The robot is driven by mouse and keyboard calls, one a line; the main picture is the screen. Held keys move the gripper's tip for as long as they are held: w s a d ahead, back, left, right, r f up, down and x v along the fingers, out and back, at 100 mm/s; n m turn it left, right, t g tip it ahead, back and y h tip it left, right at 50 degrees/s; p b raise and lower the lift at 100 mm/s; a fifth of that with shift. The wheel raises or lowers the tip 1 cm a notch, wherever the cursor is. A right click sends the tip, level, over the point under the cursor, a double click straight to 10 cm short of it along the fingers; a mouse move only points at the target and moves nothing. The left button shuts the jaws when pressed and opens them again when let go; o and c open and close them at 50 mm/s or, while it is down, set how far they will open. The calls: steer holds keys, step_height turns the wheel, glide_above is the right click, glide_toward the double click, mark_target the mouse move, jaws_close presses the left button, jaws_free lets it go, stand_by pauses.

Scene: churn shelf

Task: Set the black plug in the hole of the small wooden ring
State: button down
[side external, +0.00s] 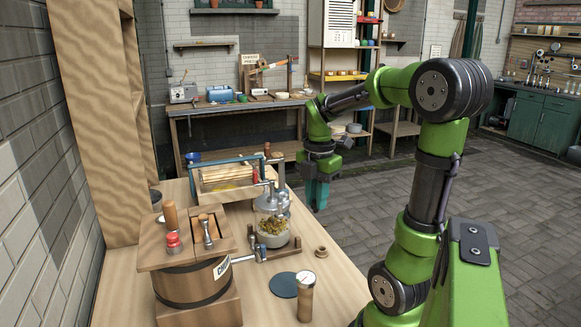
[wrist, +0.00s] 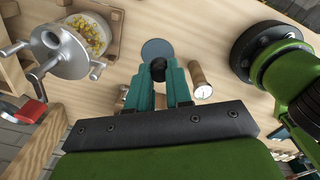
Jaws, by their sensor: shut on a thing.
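My gripper (side external: 317,203) hangs above the table's right side, with its teal fingers pointing down. In the wrist view my gripper (wrist: 159,80) is shut on the black plug (wrist: 158,66), whose dark round end shows between the fingertips. In the side view I cannot make out the plug. The small wooden ring (side external: 321,252) lies on the table near its right edge, lower than my gripper and apart from it. In the wrist view a small brown piece beside the left finger may be the ring, mostly hidden.
A wooden churn (side external: 190,280) stands further left. A blue-grey disc (side external: 283,285) and an upright wooden cylinder with a dial (side external: 306,298) are nearer the front. A framed rack (side external: 225,180) stands behind.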

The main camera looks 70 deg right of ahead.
steer(key=shift+w+d+f, duration=0.1)
steer(key=shift+d+f, duration=1.35)
steer(key=shift+f, duration=1.2)
steer(key=shift+w+d+f, duration=0.1)
steer(key=shift+d+f, duration=1.3)
steer(key=shift+f, duration=1.25)
steer(key=shift+w+d+f, duration=0.1)
steer(key=shift+d+f, duration=1.35)
steer(key=shift+f, duration=1.2)
steer(key=shift+f, duration=1.2)
steer(key=shift+r, duration=0.1)
steer(key=c, duration=1)
jaws_free()
steer(key=c, duration=0.3)
steer(key=shift+c, duration=0.2)
step_height(320, 180, up, 7)
